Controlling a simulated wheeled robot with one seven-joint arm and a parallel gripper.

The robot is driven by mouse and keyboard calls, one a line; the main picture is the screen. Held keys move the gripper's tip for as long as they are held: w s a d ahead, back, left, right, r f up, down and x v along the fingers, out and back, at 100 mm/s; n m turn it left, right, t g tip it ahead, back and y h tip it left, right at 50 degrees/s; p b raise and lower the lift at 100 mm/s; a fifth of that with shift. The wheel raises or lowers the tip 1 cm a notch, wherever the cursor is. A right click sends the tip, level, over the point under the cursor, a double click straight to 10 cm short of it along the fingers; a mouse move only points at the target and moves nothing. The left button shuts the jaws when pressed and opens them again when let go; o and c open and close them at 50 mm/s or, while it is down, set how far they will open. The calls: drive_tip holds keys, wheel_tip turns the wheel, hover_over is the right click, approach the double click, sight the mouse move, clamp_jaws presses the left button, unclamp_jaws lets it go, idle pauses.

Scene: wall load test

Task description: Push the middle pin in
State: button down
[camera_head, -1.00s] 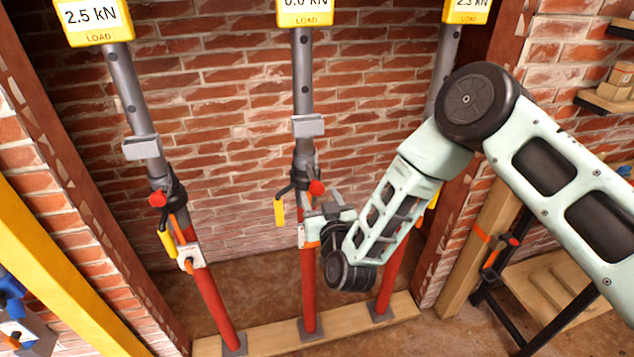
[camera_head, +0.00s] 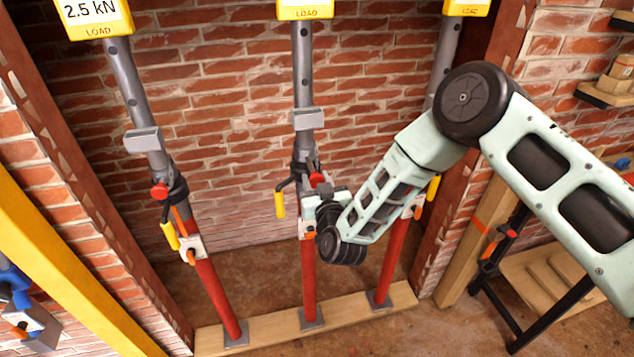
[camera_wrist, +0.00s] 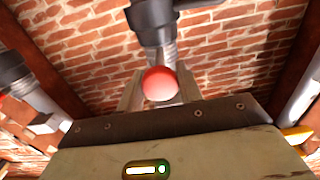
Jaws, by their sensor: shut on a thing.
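The middle prop (camera_head: 308,275) has a red lower tube and a grey upper tube. Its pin has a red knob (camera_head: 316,180) at the collar, seen as a red ball (camera_wrist: 160,84) in the wrist view. My gripper (camera_wrist: 160,90) is shut on this knob, one finger on each side. In the head view my gripper (camera_head: 315,184) reaches the collar from the lower right, and my wrist hides part of it. How deep the pin sits in the tube is hidden.
The left prop (camera_head: 213,295) has its own red knob (camera_head: 159,190) and yellow handle. The right prop (camera_head: 392,262) stands partly behind my arm. A yellow handle (camera_head: 279,204) hangs left of the middle collar. Brick wall lies behind; a timber sill (camera_head: 265,318) carries the feet.

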sight(315, 173)
drive_tip(key=b+x, duration=0.4)
drive_tip(key=x, duration=0.1)
drive_tip(key=shift+w+f+b, duration=0.15)
drive_tip(key=shift+b, duration=0.2)
drive_tip(key=shift+w+r, duration=0.15)
drive_tip(key=shift+r, duration=0.1)
drive_tip(key=c, duration=1.3)
unclamp_jaws()
drive_tip(key=o, duration=0.3)
drive_tip(key=shift+w, duration=0.15)
drive_tip(key=shift+a, duration=0.1)
drive_tip(key=shift+f, duration=0.1)
